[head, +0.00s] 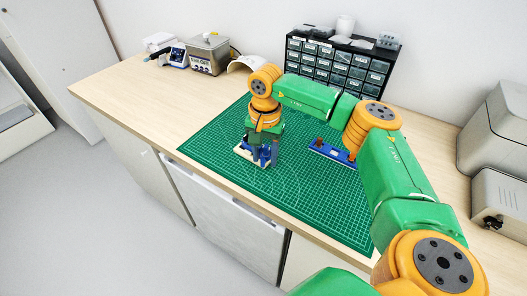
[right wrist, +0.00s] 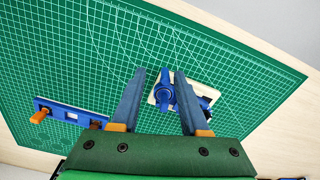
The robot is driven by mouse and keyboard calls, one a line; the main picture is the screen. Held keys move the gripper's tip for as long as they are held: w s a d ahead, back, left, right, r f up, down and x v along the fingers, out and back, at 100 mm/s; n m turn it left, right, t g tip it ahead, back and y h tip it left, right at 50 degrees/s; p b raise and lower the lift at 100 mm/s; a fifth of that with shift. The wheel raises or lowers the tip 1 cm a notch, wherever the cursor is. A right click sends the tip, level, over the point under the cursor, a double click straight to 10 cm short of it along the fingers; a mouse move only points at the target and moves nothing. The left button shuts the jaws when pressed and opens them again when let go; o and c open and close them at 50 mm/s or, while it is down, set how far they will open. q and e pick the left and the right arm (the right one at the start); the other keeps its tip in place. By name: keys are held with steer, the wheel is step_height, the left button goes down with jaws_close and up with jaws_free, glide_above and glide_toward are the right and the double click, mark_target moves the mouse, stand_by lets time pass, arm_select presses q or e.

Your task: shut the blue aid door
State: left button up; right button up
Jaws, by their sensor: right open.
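The blue aid (right wrist: 164,94) sits on a small cream base (right wrist: 153,99) on the green mat. In the right wrist view it shows from above between my fingers, with a blue part reaching right behind one finger. Its door is too small and too covered to tell how far it stands open. My right gripper (right wrist: 161,73) is open, pointing down above the aid, with a finger on either side in that view; I cannot tell whether they touch it. In the head view the gripper (head: 262,153) hides much of the aid, and the cream base (head: 246,157) shows below. My left gripper is out of view.
A long blue holder (head: 333,153) with orange-brown pieces lies to the right on the green mat (head: 215,140). A dark drawer cabinet (head: 340,62) and bench instruments (head: 209,53) stand at the back. Grey machines (head: 497,140) stand at right. The mat's front is clear.

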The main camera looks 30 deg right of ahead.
steer(key=shift+w+f, duration=0.4)
steer(key=shift+w, duration=0.2)
steer(key=shift+c, duration=0.5)
steer(key=shift+s+r, duration=0.1)
steer(key=shift+s, duration=0.1)
jaws_close()
steer(key=shift+w+a+m, duration=0.1)
steer(key=shift+w+m, duration=0.1)
steer(key=shift+m, duration=0.2)
steer(key=shift+w+a+m, duration=0.15)
steer(key=shift+w+m, duration=0.2)
steer(key=shift+m, duration=0.35)
steer(key=shift+w+a+m, duration=0.15)
steer(key=shift+w+m, duration=0.15)
steer(key=shift+m, duration=0.4)
steer(key=shift+w+m, duration=0.5)
steer(key=shift+m, duration=0.4)
steer(key=shift+w+m, duration=0.45)
steer(key=shift+m, duration=0.45)
steer(key=shift+w, duration=0.1)
